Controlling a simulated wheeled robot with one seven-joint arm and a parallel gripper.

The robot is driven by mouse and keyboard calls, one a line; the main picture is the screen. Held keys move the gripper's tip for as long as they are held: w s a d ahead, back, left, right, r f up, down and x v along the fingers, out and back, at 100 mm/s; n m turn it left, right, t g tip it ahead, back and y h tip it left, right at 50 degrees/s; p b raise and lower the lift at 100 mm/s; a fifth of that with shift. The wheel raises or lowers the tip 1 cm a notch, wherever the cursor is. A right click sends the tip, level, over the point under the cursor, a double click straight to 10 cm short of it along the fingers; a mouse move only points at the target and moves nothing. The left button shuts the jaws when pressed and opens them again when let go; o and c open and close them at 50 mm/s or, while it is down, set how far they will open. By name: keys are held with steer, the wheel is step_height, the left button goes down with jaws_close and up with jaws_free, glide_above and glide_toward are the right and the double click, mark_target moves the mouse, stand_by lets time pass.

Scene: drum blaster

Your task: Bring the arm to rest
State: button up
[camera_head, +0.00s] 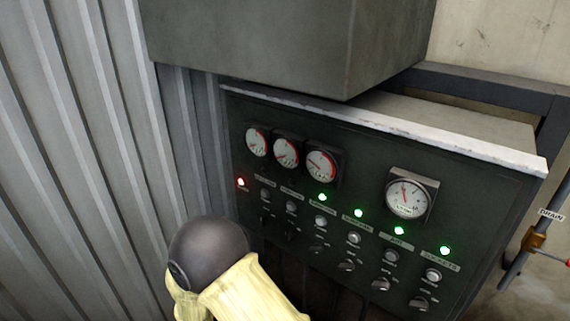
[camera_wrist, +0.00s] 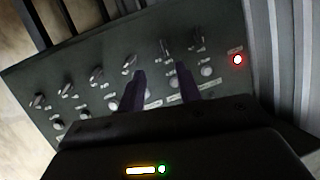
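My gripper (camera_wrist: 160,72) shows in the wrist view with its two dark fingers apart and nothing visibly held between them. The fingers are in front of the dark control panel (camera_wrist: 118,48), over its rows of knobs and buttons. I cannot tell whether the fingertips touch the panel. In the head view my arm (camera_head: 250,290), cream with a dark rounded joint, reaches up from the bottom in front of the panel (camera_head: 360,170). The gripper itself is hidden in the head view.
The panel has several gauges (camera_head: 321,166), a lit red lamp (camera_head: 240,182), several lit green lamps (camera_head: 358,213) and protruding switches. A large grey box (camera_head: 280,40) overhangs it. A corrugated metal wall (camera_head: 80,160) stands left. A pipe with a brass valve (camera_head: 535,241) is right.

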steer(key=w+d+r+n+g+y+p, duration=0.35)
steer(key=d+r+y, duration=0.45)
steer(key=r, duration=0.4)
steer(key=s+d+r+n+g+h+p, duration=0.1)
steer(key=s+d+r+g+p, duration=0.1)
steer(key=s+d, duration=0.6)
steer(key=s+d+r+n+g+p, duration=0.2)
steer(key=s+d+r+g, duration=0.2)
steer(key=s+d, duration=0.4)
steer(key=shift+s+d+g+h, duration=0.3)
steer(key=shift+s+g+h, duration=0.1)
steer(key=shift+s, duration=0.4)
